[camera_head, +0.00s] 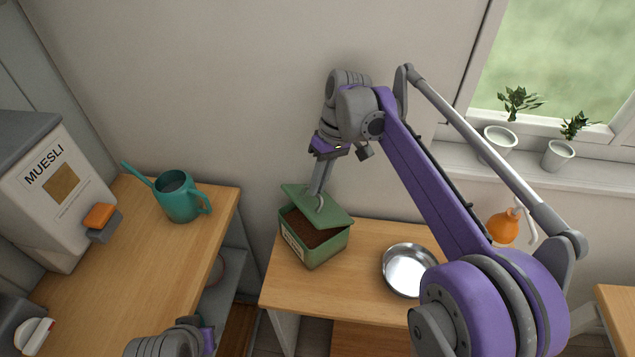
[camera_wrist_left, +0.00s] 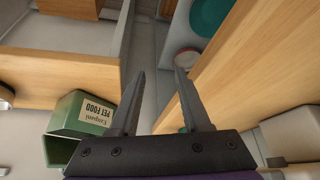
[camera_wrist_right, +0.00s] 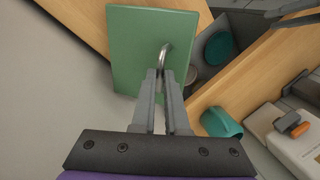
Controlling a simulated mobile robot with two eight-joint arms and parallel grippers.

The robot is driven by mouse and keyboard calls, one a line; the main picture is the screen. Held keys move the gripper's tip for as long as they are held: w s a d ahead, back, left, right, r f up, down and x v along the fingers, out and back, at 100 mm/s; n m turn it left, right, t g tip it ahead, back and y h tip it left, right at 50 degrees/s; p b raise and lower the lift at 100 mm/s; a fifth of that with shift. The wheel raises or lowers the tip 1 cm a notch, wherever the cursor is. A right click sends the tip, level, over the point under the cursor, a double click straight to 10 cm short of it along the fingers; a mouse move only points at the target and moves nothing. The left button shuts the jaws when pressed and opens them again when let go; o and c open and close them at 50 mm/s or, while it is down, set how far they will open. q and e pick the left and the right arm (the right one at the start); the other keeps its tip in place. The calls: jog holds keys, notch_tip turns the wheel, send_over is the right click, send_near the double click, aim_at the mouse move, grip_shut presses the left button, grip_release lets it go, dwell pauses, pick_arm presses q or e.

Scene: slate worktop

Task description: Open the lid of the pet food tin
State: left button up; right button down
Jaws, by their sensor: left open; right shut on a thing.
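The green pet food tin (camera_head: 318,251) stands on the wooden table against the wall, its inside filled with brown food. Its green lid (camera_head: 335,214) is tilted up at the back, and the front of the tin is uncovered. My right gripper (camera_head: 320,196) is shut on the lid's curved metal handle, which also shows between the fingers in the right wrist view (camera_wrist_right: 165,56). The tin's label reads PET FOOD in the left wrist view (camera_wrist_left: 97,113). My left gripper (camera_wrist_left: 157,88) is open and empty, away from the tin, over the gap between the tables.
A steel bowl (camera_head: 407,270) sits right of the tin. A teal watering can (camera_head: 181,199) and a muesli dispenser (camera_head: 60,190) stand on the left counter. An orange object (camera_head: 503,227) and potted plants (camera_head: 499,139) are at the right. A gap separates counter and table.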

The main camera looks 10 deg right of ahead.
pick_arm(q)
jog(key=shift+w+d, duration=0.15)
jog(key=c, duration=0.4)
jog(key=w+d+r+n+h, duration=0.1)
jog(key=w+d+n+h, duration=0.1)
jog(key=n, duration=0.2)
jog(key=w+d+r+n+h, duration=0.1)
jog(key=w+d+r+n, duration=0.1)
jog(key=w+d+n, duration=0.1)
jog(key=w+d+r+n+h, duration=0.2)
jog(key=w+d+n, duration=0.1)
jog(key=n, duration=0.1)
jog(key=shift+w+r+n+h, duration=0.1)
jog(key=shift+w+n+h, duration=0.1)
jog(key=shift+n+h, duration=0.1)
grip_shut()
jog(key=n+h, duration=0.6)
jog(key=n, duration=0.6)
send_near(296, 198)
jog(key=shift+t, duration=0.4)
jog(key=x, duration=0.6)
jog(key=r+x, duration=0.1)
jog(key=x, duration=0.2)
jog(key=shift+d+f, duration=0.15)
jog(key=shift+d, duration=0.25)
